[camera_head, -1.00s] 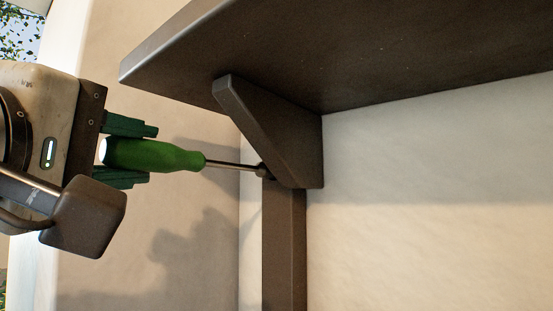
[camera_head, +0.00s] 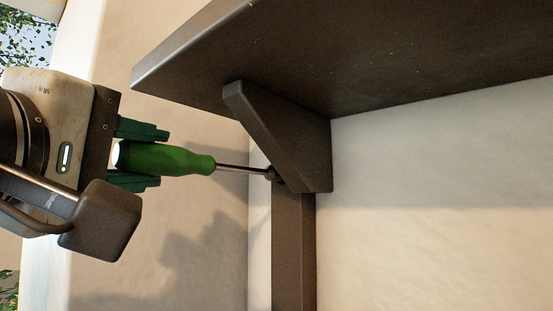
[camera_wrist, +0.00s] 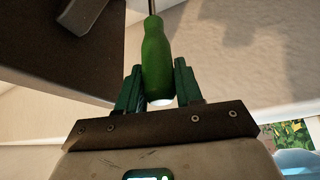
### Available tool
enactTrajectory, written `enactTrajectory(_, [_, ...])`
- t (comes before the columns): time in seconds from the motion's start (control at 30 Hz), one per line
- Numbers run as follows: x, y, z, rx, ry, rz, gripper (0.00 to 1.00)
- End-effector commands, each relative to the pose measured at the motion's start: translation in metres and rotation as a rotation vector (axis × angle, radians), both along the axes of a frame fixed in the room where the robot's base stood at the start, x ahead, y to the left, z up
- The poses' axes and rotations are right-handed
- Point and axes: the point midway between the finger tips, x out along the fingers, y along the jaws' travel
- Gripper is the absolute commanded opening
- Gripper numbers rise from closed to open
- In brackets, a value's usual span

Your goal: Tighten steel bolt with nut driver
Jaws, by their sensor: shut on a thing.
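A nut driver (camera_head: 168,159) with a green handle and a thin steel shaft is held level in the head view, its shaft pointing right. My gripper (camera_head: 160,158) is shut on the green handle, with a dark green finger on either side. The wrist view also shows the nut driver (camera_wrist: 156,62) between the fingers of my gripper (camera_wrist: 158,80). The socket tip is at the side of the dark bracket (camera_head: 290,150), near where it joins the upright. The steel bolt cannot be made out; the socket tip or bracket may hide it.
A dark shelf board (camera_head: 350,60) spreads above the bracket and nut driver. A dark upright post (camera_head: 293,255) runs down the pale wall (camera_head: 430,220) below the bracket. Open room lies below the nut driver, left of the post.

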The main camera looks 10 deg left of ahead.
Motion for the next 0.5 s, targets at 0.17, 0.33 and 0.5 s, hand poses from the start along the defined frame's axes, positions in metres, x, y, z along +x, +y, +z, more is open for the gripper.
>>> enactTrajectory(0.17, [0.0025,-0.0016,0.0003,0.000,-0.001,0.000,0.00])
enactTrajectory(0.33, [0.0053,-0.0034,0.0004,0.000,-0.001,-0.001,0.00])
enactTrajectory(0.5, [0.0079,-0.0052,0.0003,0.000,-0.002,-0.001,0.00])
